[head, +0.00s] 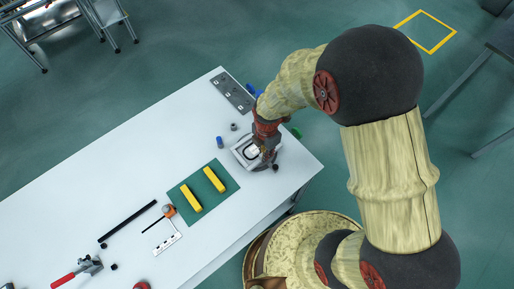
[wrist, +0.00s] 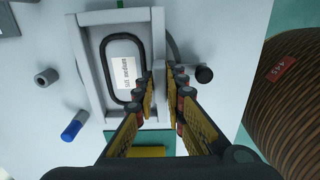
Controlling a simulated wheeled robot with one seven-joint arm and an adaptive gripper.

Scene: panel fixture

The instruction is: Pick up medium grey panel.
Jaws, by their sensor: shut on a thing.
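A grey framed panel (wrist: 99,60) with a black oval ring and a white label inside it lies near the table's right end, and it also shows in the head view (head: 240,151). My gripper (wrist: 162,76) is over its right side, with the fingertips close on either side of the right rail. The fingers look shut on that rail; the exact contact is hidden. In the head view my gripper (head: 266,156) covers part of the panel. A darker grey flat plate (head: 232,92) with small markings lies at the table's far end, apart from my gripper.
A blue-ended cylinder (wrist: 73,127), a grey cylinder (wrist: 47,76) and a black knob (wrist: 204,74) are close by. A green mat (head: 228,183) bears two yellow bars. Tools lie farther left on the white table (head: 100,185). A brown ribbed round thing (wrist: 290,100) is beyond the edge.

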